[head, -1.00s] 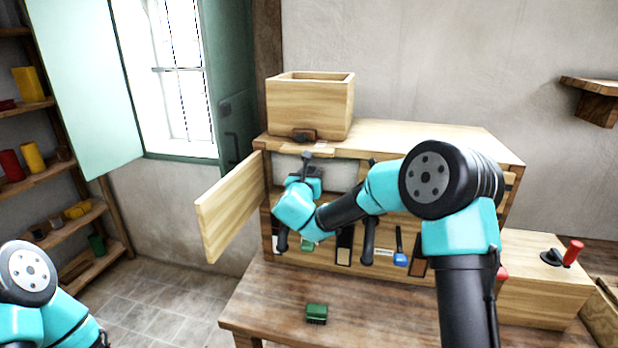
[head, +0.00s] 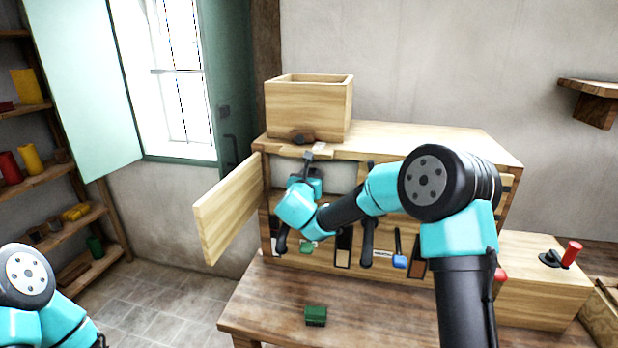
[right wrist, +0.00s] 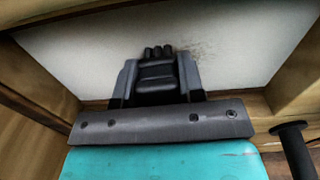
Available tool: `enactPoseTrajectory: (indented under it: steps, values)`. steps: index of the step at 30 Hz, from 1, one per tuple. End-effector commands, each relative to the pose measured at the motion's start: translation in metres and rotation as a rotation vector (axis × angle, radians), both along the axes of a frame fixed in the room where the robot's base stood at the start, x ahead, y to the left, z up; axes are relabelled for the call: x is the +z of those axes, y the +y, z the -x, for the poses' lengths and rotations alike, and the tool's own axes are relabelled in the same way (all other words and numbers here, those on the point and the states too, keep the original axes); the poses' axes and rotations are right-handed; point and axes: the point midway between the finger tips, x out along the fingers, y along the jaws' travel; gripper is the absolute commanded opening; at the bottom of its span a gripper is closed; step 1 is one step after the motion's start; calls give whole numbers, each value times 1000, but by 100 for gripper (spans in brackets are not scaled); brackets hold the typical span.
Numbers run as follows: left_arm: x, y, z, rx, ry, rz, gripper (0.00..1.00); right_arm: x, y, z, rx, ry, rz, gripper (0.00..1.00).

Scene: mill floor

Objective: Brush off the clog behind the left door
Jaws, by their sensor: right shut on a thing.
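The left door (head: 228,208) of the wooden cabinet stands open, swung out to the left. Behind it is a compartment with a pale back (head: 343,177). My right gripper (head: 308,170) is inside this opening; it also shows in the right wrist view (right wrist: 157,75). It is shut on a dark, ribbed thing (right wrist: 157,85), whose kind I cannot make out. Just beyond it to the right, brown specks (right wrist: 197,47) lie on the pale surface. I cannot tell whether the held thing touches them. My left gripper is out of view.
A green brush-like block (head: 316,315) lies on the table (head: 275,300). A blue-headed tool (head: 399,255) hangs on the cabinet front. An open wooden box (head: 308,108) stands on the cabinet top. A red-knobbed lever (head: 572,254) is at the right. The table's front left is clear.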

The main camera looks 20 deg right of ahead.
Motion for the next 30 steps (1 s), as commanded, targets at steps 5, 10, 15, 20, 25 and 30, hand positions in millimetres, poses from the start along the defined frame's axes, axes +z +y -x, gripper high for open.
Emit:
enactPoseTrajectory:
  steps: [5, 10, 15, 20, 25, 30]
  values:
    - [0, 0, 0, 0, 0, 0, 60, 1, -11, 7, -1, 0, 1, 14]
    - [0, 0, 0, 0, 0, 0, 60, 0, -21, 13, -2, 0, 0, 14]
    - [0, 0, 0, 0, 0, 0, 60, 1, -28, 17, 0, -1, 0, 14]
    - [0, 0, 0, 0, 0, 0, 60, 0, -28, 18, 0, -1, 0, 14]
    - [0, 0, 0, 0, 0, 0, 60, 0, -28, 18, 0, -1, 0, 14]
    - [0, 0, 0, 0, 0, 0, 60, 0, -35, 20, -1, -1, 1, 14]
